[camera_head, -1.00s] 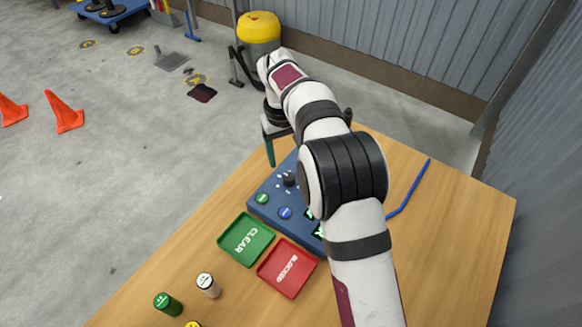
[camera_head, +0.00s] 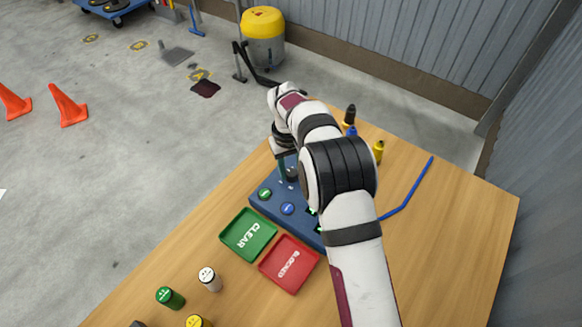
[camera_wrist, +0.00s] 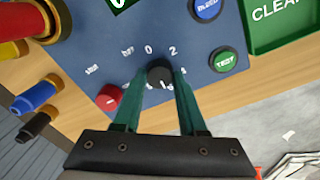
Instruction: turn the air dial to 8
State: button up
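The air dial is a black round knob (camera_wrist: 160,73) on the blue panel (camera_wrist: 100,75), with white numbers around it; 0 and 2 are readable on its far side. Lower marks are partly covered by my fingers, and I cannot read the dial's setting. My gripper (camera_wrist: 162,76) has its two green fingers on either side of the knob, tips close against it. I cannot tell whether they press on it. In the head view the knob (camera_head: 292,174) shows beside my gripper (camera_head: 283,172), at the panel's far end.
A red knob (camera_wrist: 110,97) sits close to the left finger. Green TEST (camera_wrist: 223,60) and blue BLEED (camera_wrist: 206,8) buttons are on the panel. Green CLEAR (camera_head: 248,234) and red BLOCKED (camera_head: 289,263) trays stand in front. Several small cylinders stand on the table.

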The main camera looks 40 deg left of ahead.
grip_shut()
jog(key=shift+m, duration=0.3)
jog(key=m, duration=0.5)
jog(key=shift+m, duration=0.3)
jog(key=m, duration=0.5)
jog(key=shift+w+m+g, duration=0.1)
jog(key=shift+m+g, duration=0.2)
jog(key=o, duration=0.9)
grip_release()
jog(key=shift+c, duration=0.2)
